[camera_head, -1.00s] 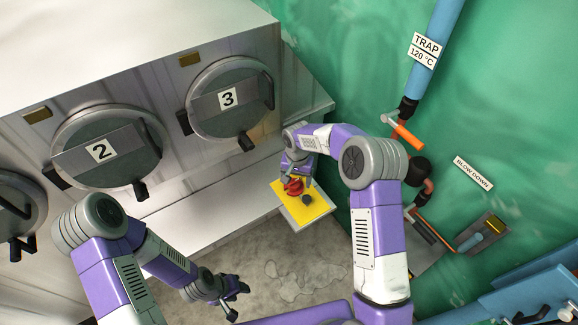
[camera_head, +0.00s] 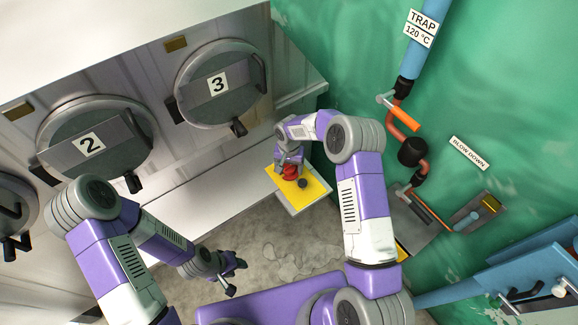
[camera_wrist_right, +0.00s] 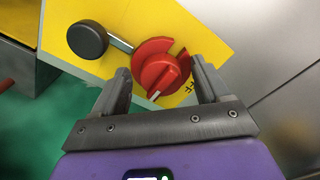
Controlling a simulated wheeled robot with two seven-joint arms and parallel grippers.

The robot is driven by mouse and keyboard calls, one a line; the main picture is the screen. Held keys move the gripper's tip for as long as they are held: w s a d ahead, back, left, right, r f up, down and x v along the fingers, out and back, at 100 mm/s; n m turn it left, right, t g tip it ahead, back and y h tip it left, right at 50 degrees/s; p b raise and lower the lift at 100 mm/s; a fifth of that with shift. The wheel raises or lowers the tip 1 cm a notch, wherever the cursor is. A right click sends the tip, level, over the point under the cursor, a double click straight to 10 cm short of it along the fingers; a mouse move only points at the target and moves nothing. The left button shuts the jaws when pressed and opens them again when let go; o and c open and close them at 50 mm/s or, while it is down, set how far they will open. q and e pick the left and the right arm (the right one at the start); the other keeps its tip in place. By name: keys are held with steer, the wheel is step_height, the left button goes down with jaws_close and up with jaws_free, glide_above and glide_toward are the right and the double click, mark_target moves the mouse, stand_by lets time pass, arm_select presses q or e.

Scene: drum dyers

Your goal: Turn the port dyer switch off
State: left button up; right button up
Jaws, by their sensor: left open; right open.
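A red rotary switch (camera_wrist_right: 160,73) with a white pointer mark sits on a yellow plate (camera_wrist_right: 210,38). A lever with a round dark knob (camera_wrist_right: 87,40) sticks out to its left in the right wrist view. In the head view the yellow plate (camera_head: 312,188) is on a grey box beside the machine front, with the red switch (camera_head: 289,173) partly covered by my right gripper (camera_head: 284,166). In the wrist view my right gripper (camera_wrist_right: 160,88) is open, with one finger on each side of the red knob; contact is not clear. My left gripper (camera_head: 234,274) is open and empty above the floor.
Round dyer doors marked 2 (camera_head: 95,140) and 3 (camera_head: 222,85) line the machine. A blue TRAP pipe (camera_head: 425,47) with an orange-handled valve (camera_head: 403,115) runs down the green wall at right. A blue cart (camera_head: 535,275) stands at lower right.

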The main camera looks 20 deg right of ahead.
steer(key=c, duration=1)
steer(key=shift+c, duration=0.2)
steer(key=n+b, duration=0.2)
steer(key=n, duration=0.1)
steer(key=shift+f+n, duration=0.1)
steer(key=shift+n, duration=0.2)
steer(key=n+b, duration=0.2)
steer(key=n, duration=0.2)
steer(key=shift+d+n, duration=0.15)
steer(key=shift+n, duration=0.15)
steer(key=n+b, duration=0.1)
steer(key=n, duration=0.3)
steer(key=shift+w+d+n, duration=0.1)
steer(key=shift+n, duration=0.2)
steer(key=n, duration=0.4)
steer(key=shift+w+n, duration=0.1)
steer(key=shift+n, duration=0.3)
steer(key=shift+d+n, duration=0.1)
steer(key=shift+n, duration=0.2)
